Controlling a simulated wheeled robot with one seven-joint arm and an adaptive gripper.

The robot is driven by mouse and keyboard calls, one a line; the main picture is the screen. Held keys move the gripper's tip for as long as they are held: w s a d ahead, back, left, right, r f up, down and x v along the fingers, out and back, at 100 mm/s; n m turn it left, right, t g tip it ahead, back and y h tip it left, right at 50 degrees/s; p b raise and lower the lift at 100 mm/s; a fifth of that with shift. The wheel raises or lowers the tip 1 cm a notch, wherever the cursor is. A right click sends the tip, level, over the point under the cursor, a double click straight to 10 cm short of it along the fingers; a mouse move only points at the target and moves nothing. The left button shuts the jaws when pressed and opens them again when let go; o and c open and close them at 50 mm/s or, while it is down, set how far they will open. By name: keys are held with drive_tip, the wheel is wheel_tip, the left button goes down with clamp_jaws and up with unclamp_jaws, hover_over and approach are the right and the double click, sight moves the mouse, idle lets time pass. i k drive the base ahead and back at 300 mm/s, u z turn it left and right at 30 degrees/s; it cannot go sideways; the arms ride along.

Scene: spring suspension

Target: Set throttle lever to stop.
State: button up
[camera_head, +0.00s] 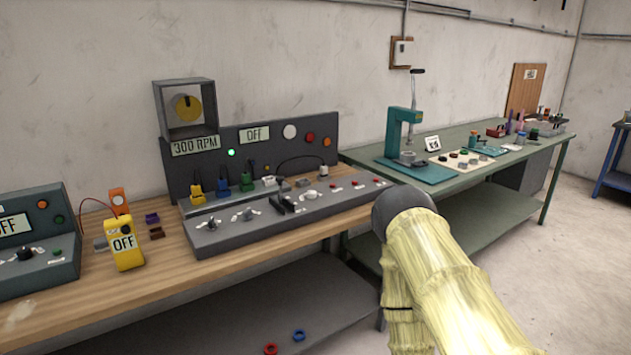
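A grey control console (290,222) stands on the wooden bench. The console's back panel shows "300 RPM" and "OFF" displays. My arm, in a yellow sleeve, comes in from the lower right, right of the console. No gripper fingers show.
A teal press (402,139) stands on the green table (468,176) at right. Several plugs and small buttons crowd the main console.

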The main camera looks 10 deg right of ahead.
sight(279, 179)
drive_tip(key=z, duration=1.35)
drive_tip(key=i, duration=1.05)
drive_tip(key=u, duration=1.35)
